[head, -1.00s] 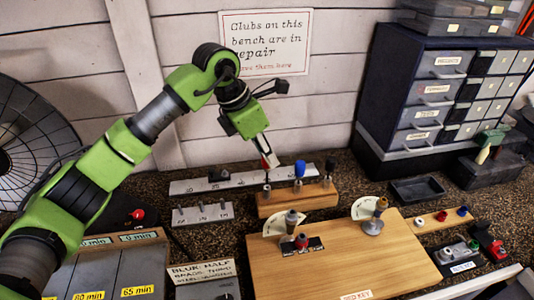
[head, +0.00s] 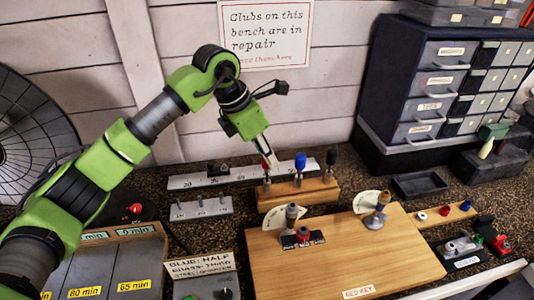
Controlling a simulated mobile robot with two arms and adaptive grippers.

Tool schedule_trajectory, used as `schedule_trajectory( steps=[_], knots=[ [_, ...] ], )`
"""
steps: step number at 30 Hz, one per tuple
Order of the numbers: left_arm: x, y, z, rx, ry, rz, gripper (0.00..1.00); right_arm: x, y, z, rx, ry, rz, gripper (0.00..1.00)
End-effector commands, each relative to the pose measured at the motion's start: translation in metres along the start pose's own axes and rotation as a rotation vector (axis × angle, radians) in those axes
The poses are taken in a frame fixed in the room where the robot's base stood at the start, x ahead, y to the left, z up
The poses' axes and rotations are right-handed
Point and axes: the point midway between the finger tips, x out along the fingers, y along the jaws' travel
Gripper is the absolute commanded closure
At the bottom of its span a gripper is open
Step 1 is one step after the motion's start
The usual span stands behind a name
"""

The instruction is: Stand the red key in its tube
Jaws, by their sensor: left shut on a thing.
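My left gripper (head: 266,158) reaches down over the left end of a wooden block (head: 312,190) and is shut on the red key (head: 267,164). Only a little red shows between the fingers. A thin dark stem shows below it at the block's left end; I cannot tell how deep it sits in a tube. A blue-handled key (head: 300,163) and a black-handled key (head: 331,158) stand upright in the same block to the right. A "RED KEY" label (head: 358,292) is on the front of the wooden board. My right gripper is not in view.
A grey metal rail (head: 200,182) lies behind the block, with a smaller rack (head: 202,208) to its left. The wooden board (head: 340,262) in front carries two fan-shaped dials and a red-topped piece (head: 304,232). Drawer cabinets (head: 440,85) stand at the back right.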

Motion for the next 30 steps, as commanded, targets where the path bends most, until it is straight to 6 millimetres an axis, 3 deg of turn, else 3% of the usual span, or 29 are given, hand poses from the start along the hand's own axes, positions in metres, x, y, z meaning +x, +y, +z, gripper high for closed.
schedule_trajectory(
  steps=[21, 22, 24, 30],
  knots=[
    [0.018, 0.000, -0.007, 0.000, 0.000, 0.000, 1.00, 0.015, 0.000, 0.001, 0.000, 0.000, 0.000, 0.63],
    [0.017, 0.000, -0.007, 0.000, 0.000, 0.000, 0.80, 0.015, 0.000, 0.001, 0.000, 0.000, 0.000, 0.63],
    [0.016, 0.000, -0.007, 0.000, 0.000, 0.000, 0.63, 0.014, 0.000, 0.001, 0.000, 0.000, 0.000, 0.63],
    [0.016, 0.000, -0.007, 0.000, 0.000, 0.000, 0.63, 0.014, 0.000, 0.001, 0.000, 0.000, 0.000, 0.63]
  ],
)
